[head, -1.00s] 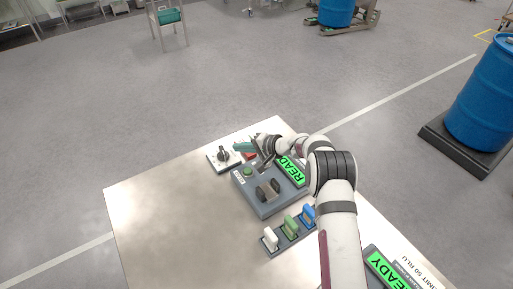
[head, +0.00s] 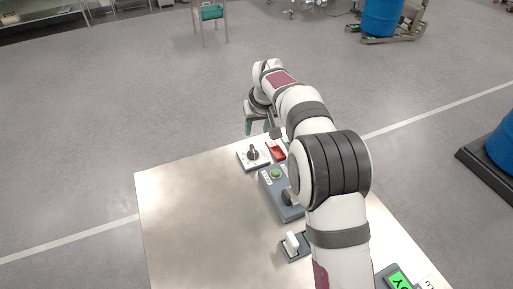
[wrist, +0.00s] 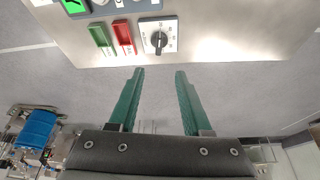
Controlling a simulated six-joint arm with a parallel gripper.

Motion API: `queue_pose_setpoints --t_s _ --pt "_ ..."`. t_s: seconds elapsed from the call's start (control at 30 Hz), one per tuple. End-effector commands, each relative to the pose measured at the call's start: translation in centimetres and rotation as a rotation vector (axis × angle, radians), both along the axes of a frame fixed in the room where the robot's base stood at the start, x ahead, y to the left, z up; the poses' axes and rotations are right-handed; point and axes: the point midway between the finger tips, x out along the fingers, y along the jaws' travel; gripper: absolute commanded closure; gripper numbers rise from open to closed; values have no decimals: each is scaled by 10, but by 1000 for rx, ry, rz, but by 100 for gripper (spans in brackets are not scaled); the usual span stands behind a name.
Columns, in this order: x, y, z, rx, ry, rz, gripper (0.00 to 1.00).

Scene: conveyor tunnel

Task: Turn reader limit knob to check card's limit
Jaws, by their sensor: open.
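The limit knob (head: 252,153) is a black pointer knob on a white plate with a dark base, near the far edge of the metal table. It also shows in the wrist view (wrist: 158,41), where its markings are too small to read. My gripper (head: 257,122) is open and empty, past the table's far edge and apart from the knob. In the wrist view its green fingers (wrist: 159,72) point toward the knob plate.
A red tray (wrist: 123,37) and a green tray (wrist: 100,36) lie beside the knob plate. A lit green screen (head: 399,283) shows at the table's front right. The left part of the table (head: 195,215) is clear.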

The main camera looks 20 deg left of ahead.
Motion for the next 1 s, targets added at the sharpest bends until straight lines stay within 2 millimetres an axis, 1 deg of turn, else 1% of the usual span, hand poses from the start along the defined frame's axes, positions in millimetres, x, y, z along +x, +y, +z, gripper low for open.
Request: queue_pose_setpoints --t_s 0.07,0.13,0.4,0.53,0.6,0.73,1.0 --pt "3 3 -8 -9 -8 3 51" --pt "8 5 -24 -9 -5 2 51" --pt "33 22 -100 -8 -3 1 51" --pt "42 28 -126 -8 -5 -1 51" --pt "46 31 -135 -8 -6 0 51" --pt "49 32 -143 -8 -5 -1 51" --pt "49 33 -144 -8 -5 -1 51"
